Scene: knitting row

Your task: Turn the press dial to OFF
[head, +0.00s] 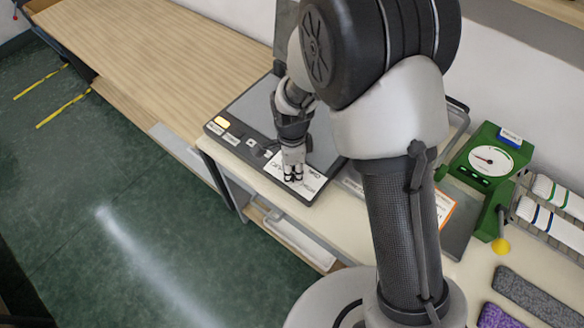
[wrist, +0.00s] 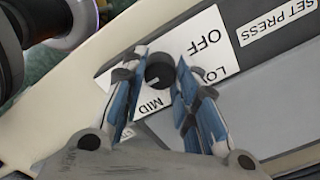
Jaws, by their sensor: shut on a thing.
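The press dial (wrist: 159,70) is a small dark round knob on a white plate marked OFF, LOW and MID. In the wrist view my gripper (wrist: 157,76) has its blue-padded fingers on both sides of the knob and is shut on it. The OFF mark (wrist: 208,40) lies to the upper right of the knob, and MID lies below it. A small pale line shows on the knob's lower side, toward MID; its exact setting is hard to tell. In the head view my gripper (head: 292,174) is at the front of the dark press (head: 237,104), hiding the dial.
A lit amber lamp (head: 221,122) is on the press's left corner. A SET PRESS label (wrist: 283,20) is beside the dial plate. A green dial scale (head: 489,161) stands to the right, by rolled bundles (head: 556,195). The wooden bench (head: 165,55) at left is clear.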

